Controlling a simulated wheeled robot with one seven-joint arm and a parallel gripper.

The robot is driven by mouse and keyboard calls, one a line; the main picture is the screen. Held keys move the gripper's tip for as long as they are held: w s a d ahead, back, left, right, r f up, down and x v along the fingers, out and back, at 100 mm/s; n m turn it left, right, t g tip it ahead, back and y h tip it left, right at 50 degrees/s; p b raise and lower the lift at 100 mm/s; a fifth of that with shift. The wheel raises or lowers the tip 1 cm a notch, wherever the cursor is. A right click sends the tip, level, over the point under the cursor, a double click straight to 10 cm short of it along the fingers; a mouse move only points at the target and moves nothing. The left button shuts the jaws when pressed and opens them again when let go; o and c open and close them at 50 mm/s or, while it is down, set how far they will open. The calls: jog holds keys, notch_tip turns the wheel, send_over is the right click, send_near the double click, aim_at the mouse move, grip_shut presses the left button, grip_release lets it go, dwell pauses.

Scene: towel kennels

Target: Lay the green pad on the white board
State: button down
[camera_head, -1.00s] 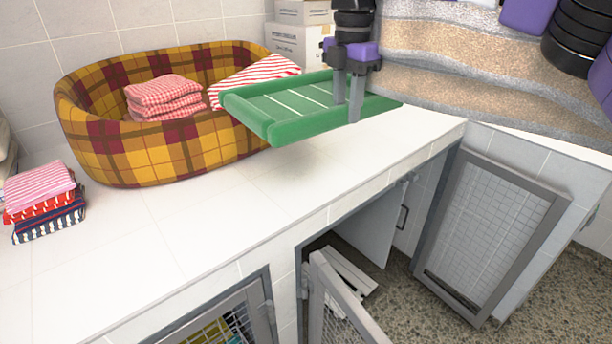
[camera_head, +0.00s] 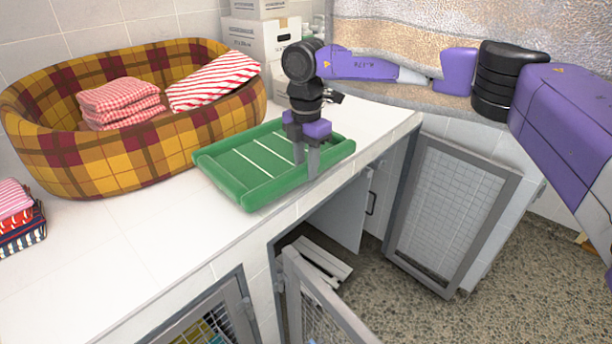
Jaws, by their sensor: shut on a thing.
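The green pad (camera_head: 246,163) is a shallow tray-like piece with raised rolled edges and thin white lines. A white slatted board (camera_head: 318,264) lies low inside the open kennel below the counter, partly hidden by the door and the counter front. My gripper is above and apart from it.
A plaid basket (camera_head: 110,160) with folded cloths stands left of the pad. Folded towels (camera_head: 18,218) lie at far left. Cardboard boxes (camera_head: 262,40) stand behind. Open mesh doors (camera_head: 452,215) and (camera_head: 325,310) flank the kennel opening. Bare counter (camera_head: 120,260) lies in front of the basket.

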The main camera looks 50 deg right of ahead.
aim_at(306, 179)
jog(key=shift+f+p, duration=0.55)
jog(key=shift+f, duration=1.5)
jog(key=shift+f, duration=0.15)
jog(key=c, duration=1.1)
grip_release()
jog(key=shift+o, duration=0.2)
